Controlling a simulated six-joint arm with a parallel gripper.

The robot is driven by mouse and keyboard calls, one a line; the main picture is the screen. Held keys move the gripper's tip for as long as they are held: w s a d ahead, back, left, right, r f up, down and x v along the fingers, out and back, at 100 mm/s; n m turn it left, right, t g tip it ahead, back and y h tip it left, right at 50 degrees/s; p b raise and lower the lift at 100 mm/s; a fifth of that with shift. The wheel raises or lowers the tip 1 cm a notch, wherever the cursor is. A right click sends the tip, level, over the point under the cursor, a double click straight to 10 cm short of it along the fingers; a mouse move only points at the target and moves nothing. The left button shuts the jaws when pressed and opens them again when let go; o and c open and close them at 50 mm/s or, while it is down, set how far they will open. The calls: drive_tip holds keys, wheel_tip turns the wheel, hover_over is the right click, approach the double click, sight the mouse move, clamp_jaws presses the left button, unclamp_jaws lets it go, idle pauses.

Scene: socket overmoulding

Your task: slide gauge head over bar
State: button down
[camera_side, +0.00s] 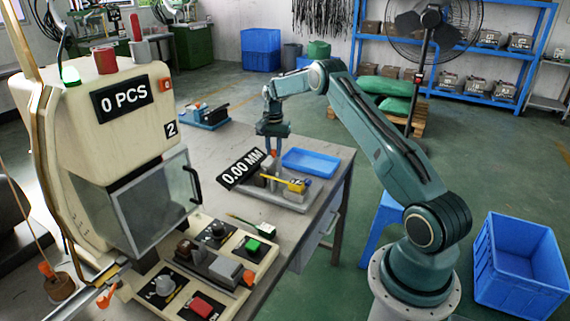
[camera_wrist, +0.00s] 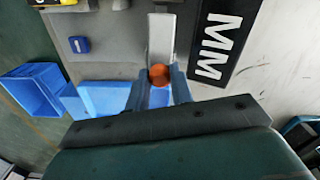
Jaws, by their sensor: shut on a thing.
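In the side view my gripper (camera_side: 272,146) points down over the gauge station on the grey table. In the wrist view its two fingers (camera_wrist: 160,88) stand either side of an orange knob (camera_wrist: 159,75) on a pale grey block (camera_wrist: 161,38), which I take to be the gauge head; the contact is partly hidden. The orange part also shows small below my gripper in the side view (camera_side: 274,153). A yellow bar-like piece (camera_side: 285,182) with a dark blue end lies on the station's grey plate (camera_side: 290,200). I cannot tell whether the head touches the bar.
A black sign reading 0.00 MM (camera_side: 241,170) stands left of my gripper. A blue tray (camera_side: 304,161) lies just behind the station, close to the fingers in the wrist view (camera_wrist: 105,97). A moulding machine (camera_side: 95,130) and a parts board (camera_side: 205,262) stand at the left and front.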

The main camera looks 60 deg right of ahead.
sight(267, 163)
drive_tip(key=shift+a, duration=2.4)
drive_tip(key=c, duration=1.3)
unclamp_jaws()
drive_tip(key=shift+a, duration=0.1)
drive_tip(key=shift+o, duration=0.5)
drive_tip(key=shift+r, duration=0.15)
